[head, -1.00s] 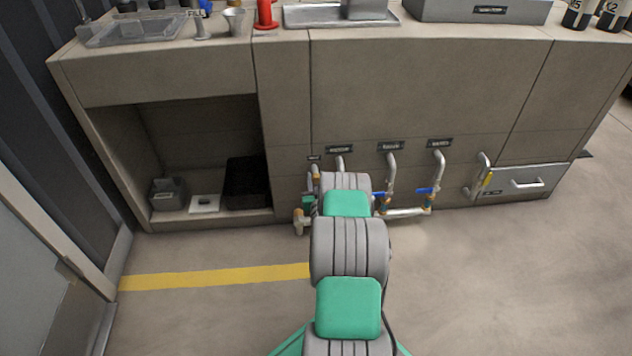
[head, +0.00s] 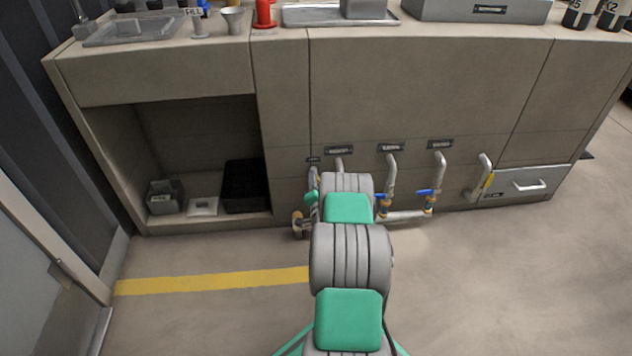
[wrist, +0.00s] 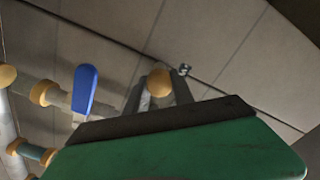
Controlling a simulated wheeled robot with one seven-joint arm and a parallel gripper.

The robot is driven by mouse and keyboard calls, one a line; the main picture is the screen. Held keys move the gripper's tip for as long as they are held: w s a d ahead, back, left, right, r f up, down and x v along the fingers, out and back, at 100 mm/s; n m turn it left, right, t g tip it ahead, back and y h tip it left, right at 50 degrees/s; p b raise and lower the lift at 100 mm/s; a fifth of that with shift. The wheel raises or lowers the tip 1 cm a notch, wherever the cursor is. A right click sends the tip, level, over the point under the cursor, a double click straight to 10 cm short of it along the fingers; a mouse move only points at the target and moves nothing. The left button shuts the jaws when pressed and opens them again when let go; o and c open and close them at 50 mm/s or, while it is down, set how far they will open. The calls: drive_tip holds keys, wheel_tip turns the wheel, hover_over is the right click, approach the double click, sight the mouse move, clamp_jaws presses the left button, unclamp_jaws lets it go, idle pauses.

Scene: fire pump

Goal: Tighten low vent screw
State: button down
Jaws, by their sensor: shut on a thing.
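In the wrist view my gripper (wrist: 162,94) reaches in under the pipes, with its green body across the bottom. Its two grey fingers stand on either side of a round brass knob (wrist: 158,80), which looks like the low vent screw, and are shut on it. Only the knob's rounded end shows; its thread and seat are hidden. In the head view my own arm covers the gripper and the screw.
A blue valve lever (wrist: 85,91) and brass fittings (wrist: 44,92) lie close left of the gripper in the wrist view. In the head view, pipes (head: 391,174) come from the cabinet front (head: 410,85). A drawer (head: 522,184) is at the right; the floor (head: 500,280) there is clear.

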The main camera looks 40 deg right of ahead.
drive_tip(key=m, duration=0.3)
drive_tip(key=shift+d+r+m, duration=0.1)
drive_tip(key=shift+d+m, duration=0.1)
drive_tip(key=shift+m, duration=2.1)
drive_tip(key=c, duration=1.3)
unclamp_jaws()
drive_tip(key=shift+c, duration=0.2)
drive_tip(key=shift+o, duration=1.3)
drive_tip(key=shift+a+f, duration=0.1)
drive_tip(key=shift+f, duration=0.1)
